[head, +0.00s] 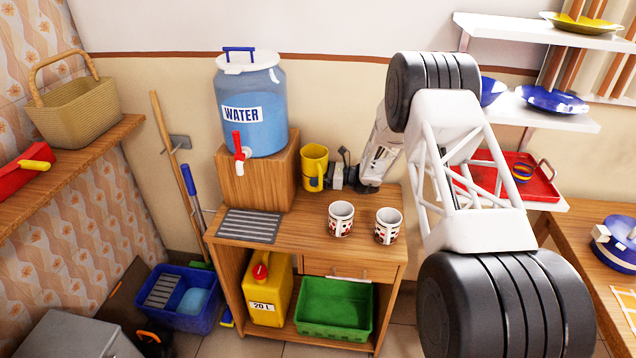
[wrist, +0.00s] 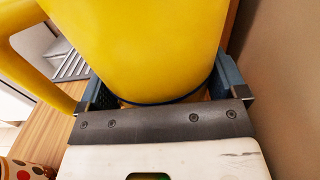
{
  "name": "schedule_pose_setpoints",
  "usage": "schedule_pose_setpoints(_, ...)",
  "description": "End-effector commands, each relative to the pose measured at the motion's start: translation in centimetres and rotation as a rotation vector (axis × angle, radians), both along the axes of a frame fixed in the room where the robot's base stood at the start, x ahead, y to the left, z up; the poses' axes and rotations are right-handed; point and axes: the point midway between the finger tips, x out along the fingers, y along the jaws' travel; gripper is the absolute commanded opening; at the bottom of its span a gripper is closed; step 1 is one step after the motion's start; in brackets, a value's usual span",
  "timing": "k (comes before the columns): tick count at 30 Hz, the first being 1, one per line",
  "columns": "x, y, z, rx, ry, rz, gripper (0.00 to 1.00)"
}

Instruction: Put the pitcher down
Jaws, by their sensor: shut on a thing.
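The yellow pitcher (head: 313,168) is upright at the back of the wooden cabinet top (head: 290,232), just right of the wooden block under the water dispenser. My gripper (head: 338,176) reaches it from the right. In the wrist view the pitcher (wrist: 150,45) fills the space between the two blue fingers (wrist: 163,88), which are shut around its body. Its handle (wrist: 25,60) is at the left, clear of the fingers. The pitcher's base is at or very near the cabinet top; I cannot tell whether it touches.
The water dispenser (head: 250,105) with a red tap stands on the wooden block (head: 258,175). A grey drain grate (head: 248,226) lies at the front left. Two patterned mugs (head: 341,218) (head: 388,226) stand in front of my gripper. Shelves with blue pans (head: 552,98) are at the right.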

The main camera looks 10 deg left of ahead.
Motion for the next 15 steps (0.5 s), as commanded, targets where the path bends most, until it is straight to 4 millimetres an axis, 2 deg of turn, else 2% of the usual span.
schedule_pose_setpoints(9, 0.0, 0.0, -3.1, 0.000, 0.001, 0.000, 0.63)
schedule_pose_setpoints(15, 0.0, 0.0, -3.4, 0.000, 0.000, 0.000, 0.63)
